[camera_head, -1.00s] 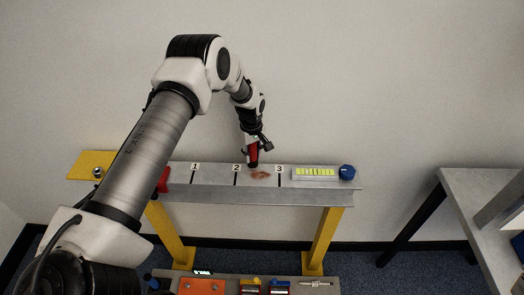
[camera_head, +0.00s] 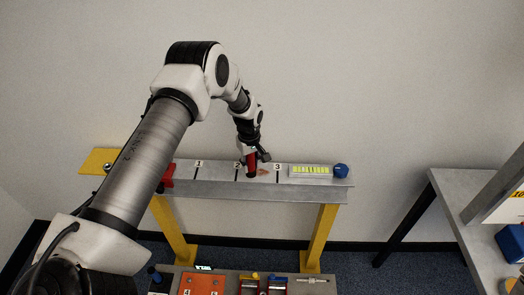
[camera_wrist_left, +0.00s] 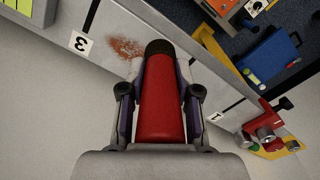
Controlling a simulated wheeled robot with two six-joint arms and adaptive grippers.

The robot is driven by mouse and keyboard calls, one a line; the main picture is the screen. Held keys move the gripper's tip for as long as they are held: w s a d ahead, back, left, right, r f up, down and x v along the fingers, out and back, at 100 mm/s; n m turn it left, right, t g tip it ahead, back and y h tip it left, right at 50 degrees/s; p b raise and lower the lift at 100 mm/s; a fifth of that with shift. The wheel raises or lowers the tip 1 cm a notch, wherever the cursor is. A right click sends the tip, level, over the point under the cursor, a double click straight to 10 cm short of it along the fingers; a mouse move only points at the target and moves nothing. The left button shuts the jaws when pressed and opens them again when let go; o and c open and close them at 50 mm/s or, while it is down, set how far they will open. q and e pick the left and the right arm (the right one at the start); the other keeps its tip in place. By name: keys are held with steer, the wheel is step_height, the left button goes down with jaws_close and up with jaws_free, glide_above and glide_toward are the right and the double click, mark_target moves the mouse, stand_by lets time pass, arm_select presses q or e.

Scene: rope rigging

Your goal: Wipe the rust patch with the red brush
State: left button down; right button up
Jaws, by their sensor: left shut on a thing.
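The red brush (camera_head: 251,168) is held in my left gripper (camera_head: 250,157), its dark tip pointing down at the grey beam (camera_head: 215,179) between marks 2 and 3. The rust patch (camera_head: 264,171) is an orange-brown smear on the beam's top, just right of the brush tip. In the left wrist view the brush (camera_wrist_left: 162,100) lies between both fingers, and the rust patch (camera_wrist_left: 124,47) shows left of its dark tip. Whether the tip touches the beam cannot be told. My right gripper is not in view.
A blue knob (camera_head: 341,171) and a yellow-green level strip (camera_head: 310,171) sit at the beam's right end. A red clamp (camera_head: 167,176) is at the left. Below stands a tray with an orange plate (camera_head: 203,284). A grey table (camera_head: 450,190) is at the right.

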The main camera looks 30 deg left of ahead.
arm_select(q)
steer(key=shift+w+a+r+p, duration=0.15)
steer(key=shift+w+r+p, duration=0.1)
steer(key=shift+r+p, duration=0.45)
steer(key=r, duration=0.1)
steer(key=r+p, duration=0.1)
steer(key=shift+s+r, duration=0.2)
steer(key=shift+r, duration=0.2)
steer(key=shift+r+p, duration=0.45)
steer(key=shift+p, duration=0.05)
steer(key=shift+w, duration=0.1)
